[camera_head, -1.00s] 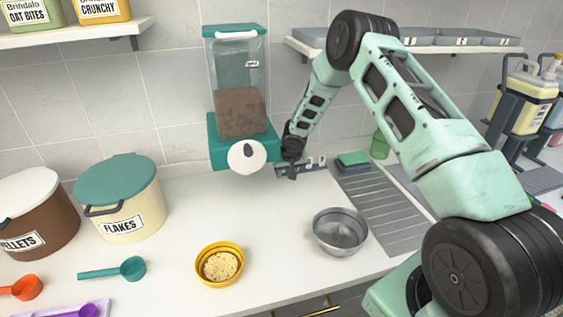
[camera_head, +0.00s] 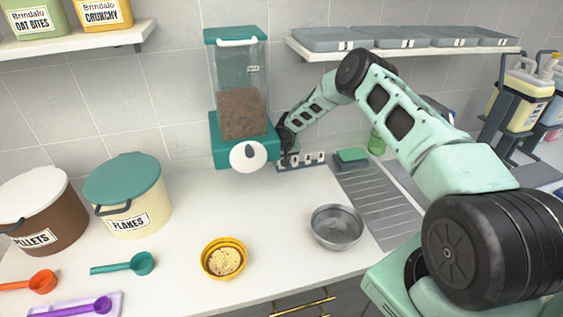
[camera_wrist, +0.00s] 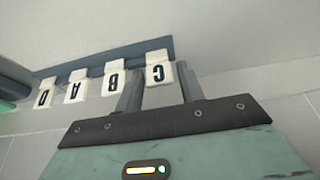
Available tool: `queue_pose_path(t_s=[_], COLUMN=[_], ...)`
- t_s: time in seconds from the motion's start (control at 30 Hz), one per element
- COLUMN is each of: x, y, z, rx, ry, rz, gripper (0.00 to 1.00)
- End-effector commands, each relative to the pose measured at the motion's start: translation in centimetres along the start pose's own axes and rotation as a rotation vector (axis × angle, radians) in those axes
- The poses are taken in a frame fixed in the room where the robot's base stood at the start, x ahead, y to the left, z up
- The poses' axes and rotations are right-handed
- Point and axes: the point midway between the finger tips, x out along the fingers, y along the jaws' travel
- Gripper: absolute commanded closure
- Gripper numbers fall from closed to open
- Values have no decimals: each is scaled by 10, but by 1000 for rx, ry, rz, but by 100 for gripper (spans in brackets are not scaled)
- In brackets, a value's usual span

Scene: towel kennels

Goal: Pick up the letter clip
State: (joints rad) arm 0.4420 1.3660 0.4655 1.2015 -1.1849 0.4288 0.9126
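Several white letter clips hang in a row on a dark rail (camera_head: 289,168) against the back wall. In the wrist view they read D (camera_wrist: 45,93), A (camera_wrist: 76,87), B (camera_wrist: 111,80) and C (camera_wrist: 158,72). My gripper (camera_wrist: 159,75) is open, with one finger on each side of the C clip at fingertip level. I cannot tell whether either finger touches it. In the head view my gripper (camera_head: 287,157) is at the left end of the rail, beside the dispenser, and partly hides the clips there.
A teal food dispenser (camera_head: 240,125) stands just left of my gripper. A steel bowl (camera_head: 337,228) and a yellow bowl of food (camera_head: 223,260) sit in front on the counter. A green sponge (camera_head: 352,155) lies right of the rail. A shelf with grey trays (camera_head: 400,40) is above.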

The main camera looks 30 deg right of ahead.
Motion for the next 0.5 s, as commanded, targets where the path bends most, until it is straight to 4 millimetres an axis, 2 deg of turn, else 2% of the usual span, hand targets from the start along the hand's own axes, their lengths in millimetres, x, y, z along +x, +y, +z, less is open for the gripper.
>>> queue_pose_path(t_s=[0.17, 0.3, 0.5], x=[1, 0, 0], y=[0, 0, 0], z=[0, 0, 1], rx=[0, -1, -1], ry=[0, 0, 0], rz=[0, 0, 0], gripper=[62, 94, 95])
